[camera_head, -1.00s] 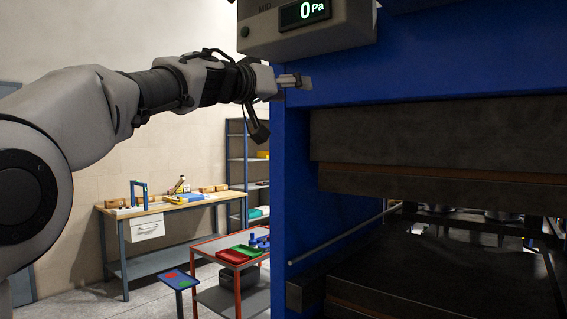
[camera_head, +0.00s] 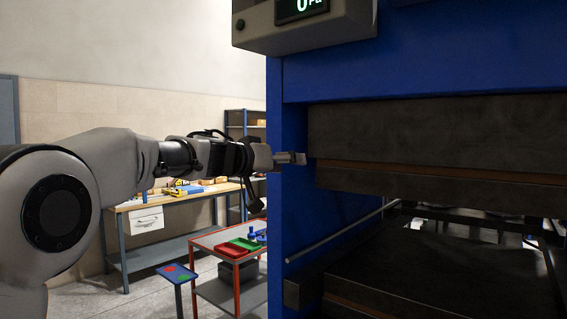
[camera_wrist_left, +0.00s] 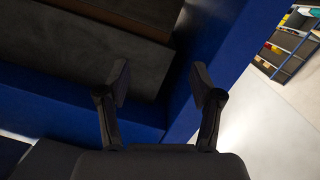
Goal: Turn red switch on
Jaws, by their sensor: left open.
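A blue-topped stand (camera_head: 177,273) at the lower left carries a red spot and a green spot; I cannot tell whether either is the red switch. No clear red switch shows on the press control box (camera_head: 300,27), which has a dark round knob (camera_head: 240,24). My left gripper (camera_head: 299,158) is in front of the blue press frame (camera_head: 297,110), at the height of the press opening, well above the stand. In the left wrist view its two fingers (camera_wrist_left: 161,82) are apart with nothing between them. My right gripper is out of view.
The blue press with dark plates (camera_head: 400,145) fills the right side. A red-framed cart (camera_head: 214,240) with red and green trays stands beside the stand. A workbench (camera_head: 165,195) and a shelf (camera_head: 245,130) are behind. Grey floor shows at the lower left.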

